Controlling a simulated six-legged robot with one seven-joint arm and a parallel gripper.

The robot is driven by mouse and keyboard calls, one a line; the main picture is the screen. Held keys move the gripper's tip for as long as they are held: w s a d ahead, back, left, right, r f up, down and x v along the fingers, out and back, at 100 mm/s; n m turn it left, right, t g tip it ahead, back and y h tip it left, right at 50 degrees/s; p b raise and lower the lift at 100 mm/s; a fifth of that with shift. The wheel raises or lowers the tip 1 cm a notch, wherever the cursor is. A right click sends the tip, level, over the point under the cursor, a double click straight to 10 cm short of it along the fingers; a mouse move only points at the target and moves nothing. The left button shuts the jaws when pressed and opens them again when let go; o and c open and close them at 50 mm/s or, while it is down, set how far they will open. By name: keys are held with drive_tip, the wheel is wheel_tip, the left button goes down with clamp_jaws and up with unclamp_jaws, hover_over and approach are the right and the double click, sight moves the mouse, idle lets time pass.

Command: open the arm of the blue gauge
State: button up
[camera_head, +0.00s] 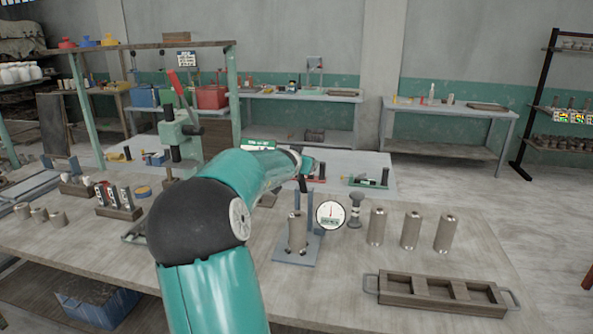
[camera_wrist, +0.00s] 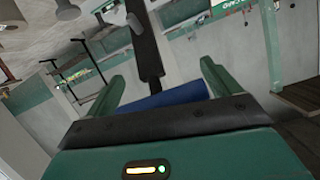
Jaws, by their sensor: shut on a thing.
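The blue gauge (camera_head: 284,256) stands on the near bench, with a flat blue base, an upright post and a round white dial (camera_head: 331,214) at its right. A metal cylinder (camera_head: 297,233) stands upright on its base. My gripper (camera_head: 304,175) is over the top of the gauge, largely hidden by my own teal arm. My gripper is shut on what seems to be the gauge's arm; the contact is not clearly visible.
Several metal cylinders (camera_head: 410,231) stand in a row right of the gauge, by a small dark knobbed post (camera_head: 355,210). A wooden tray (camera_head: 440,306) with compartments lies at the front right. A green press (camera_head: 180,135) stands at left.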

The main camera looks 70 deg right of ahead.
drive_tip(key=shift+w+d+r+y, duration=0.1)
drive_tip(key=shift+w+d+y, duration=0.05)
drive_tip(key=shift+d+y, duration=0.5)
drive_tip(key=shift+d+r, duration=0.15)
drive_tip(key=shift+d, duration=0.25)
